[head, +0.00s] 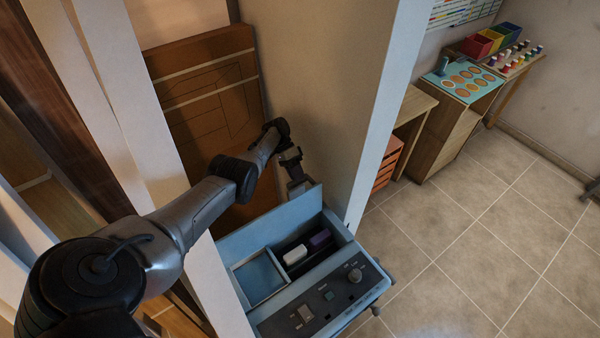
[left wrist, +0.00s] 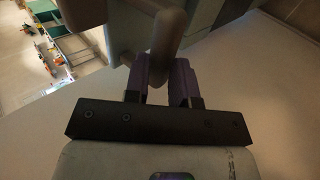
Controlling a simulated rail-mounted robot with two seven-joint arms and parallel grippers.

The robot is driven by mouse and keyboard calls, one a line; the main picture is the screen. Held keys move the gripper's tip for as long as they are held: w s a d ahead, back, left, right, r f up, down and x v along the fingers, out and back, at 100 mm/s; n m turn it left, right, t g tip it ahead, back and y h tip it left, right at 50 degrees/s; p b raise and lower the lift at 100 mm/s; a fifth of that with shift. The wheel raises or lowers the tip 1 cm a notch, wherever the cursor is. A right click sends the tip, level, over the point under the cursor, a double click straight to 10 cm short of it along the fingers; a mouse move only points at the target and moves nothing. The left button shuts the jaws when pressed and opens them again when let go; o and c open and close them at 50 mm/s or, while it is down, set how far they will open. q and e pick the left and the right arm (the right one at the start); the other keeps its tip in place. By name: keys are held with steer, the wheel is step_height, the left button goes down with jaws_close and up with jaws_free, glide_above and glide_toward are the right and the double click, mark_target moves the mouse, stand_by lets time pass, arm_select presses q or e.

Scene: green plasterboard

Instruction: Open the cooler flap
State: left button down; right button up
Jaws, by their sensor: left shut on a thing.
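The cooler is a pale blue-grey box (head: 332,260) low in the middle of the head view, with dials and switches on its front panel. Its pale blue flap (head: 262,228) stands raised along the back edge, and the inside is exposed. My left gripper (head: 297,183) is just behind the flap's upper edge. In the left wrist view, the purple fingers of my left gripper (left wrist: 163,77) are shut around a rounded brownish bar (left wrist: 168,38), which looks like a handle. The exact contact is hidden in the head view. My right gripper is out of view.
Inside the cooler lie a white block (head: 295,254) and a purple block (head: 320,239), beside a blue compartment (head: 258,277). A tall pale panel (head: 385,110) rises close on the right. An orange-brown board (head: 205,95) stands behind. The tiled floor (head: 480,240) at right is clear.

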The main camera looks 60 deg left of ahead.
arm_select(q)
steer(key=shift+s+d+f, duration=0.15)
steer(key=shift+d+f, duration=0.05)
steer(key=shift+f, duration=0.3)
steer(key=shift+s+d+f, duration=0.1)
steer(key=shift+d+f, duration=0.1)
steer(key=shift+f, duration=0.3)
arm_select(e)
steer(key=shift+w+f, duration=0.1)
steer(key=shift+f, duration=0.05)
arm_select(q)
steer(key=c, duration=1.1)
jaws_free()
steer(key=shift+c, duration=0.2)
steer(key=shift+o, duration=1.3)
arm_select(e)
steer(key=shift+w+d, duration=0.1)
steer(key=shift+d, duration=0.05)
arm_select(q)
steer(key=shift+r, duration=0.1)
steer(key=b+v, duration=1.1)
steer(key=v, duration=0.4)
steer(key=shift+w+d+r, duration=0.15)
steer(key=shift+w+r, duration=0.05)
steer(key=shift+w, duration=0.15)
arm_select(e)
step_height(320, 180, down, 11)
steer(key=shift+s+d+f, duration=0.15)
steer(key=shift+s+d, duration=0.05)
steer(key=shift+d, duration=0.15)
